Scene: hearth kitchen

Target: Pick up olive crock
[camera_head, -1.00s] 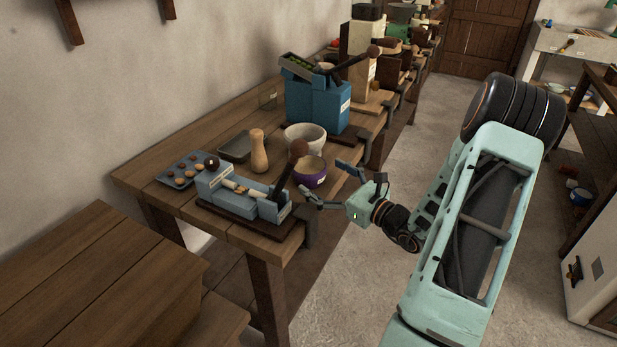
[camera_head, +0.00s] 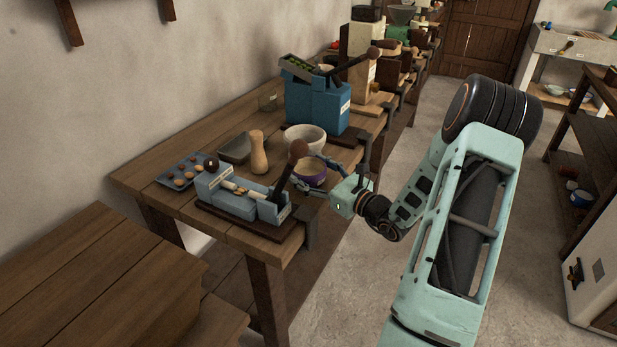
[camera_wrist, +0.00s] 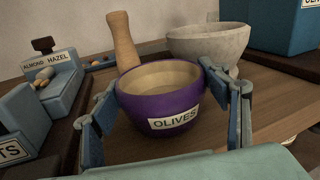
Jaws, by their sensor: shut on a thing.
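The olive crock is a purple bowl with a pale inside and a white label reading OLIVES. It stands near the table's front edge in the head view (camera_head: 312,176), and the wrist view shows it upright between my fingers (camera_wrist: 158,108). My gripper (camera_head: 318,178) reaches in from the right, with one finger on each side of the bowl. In the wrist view my gripper (camera_wrist: 172,118) is shut on the crock, with the finger pads at its left and right walls. The crock seems to rest on the tabletop; its underside is partly hidden.
A wooden pestle-shaped piece (camera_head: 259,153) and a pale bowl (camera_head: 305,138) stand just behind the crock. A blue-grey device with a dark lever (camera_head: 240,197) is close on the left. A taller blue box (camera_head: 318,105) stands farther back on the table (camera_head: 150,172).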

